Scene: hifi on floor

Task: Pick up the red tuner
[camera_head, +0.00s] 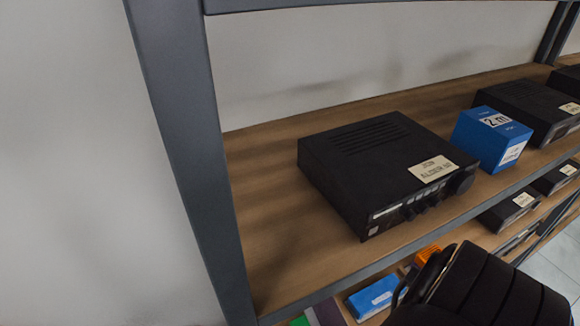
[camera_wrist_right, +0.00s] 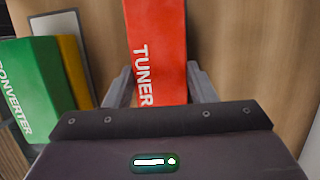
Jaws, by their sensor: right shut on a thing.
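The red tuner (camera_wrist_right: 155,30) is a red box with "TUNER" in white letters, at the top middle of the right wrist view. My right gripper (camera_wrist_right: 158,85) has its two grey fingers on either side of the box's lower part, shut on it. The box's lower end is hidden behind the gripper body. The red tuner does not show in the head view, where my right arm covers the lower right. My left gripper is in neither view.
A green converter box (camera_wrist_right: 38,88) stands left of the tuner, beside a yellow one (camera_wrist_right: 74,72). In the head view, a black amplifier (camera_head: 375,165) and a blue box (camera_head: 490,140) sit on the upper wooden shelf (camera_head: 265,220). A grey post (camera_head: 190,150) rises at left.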

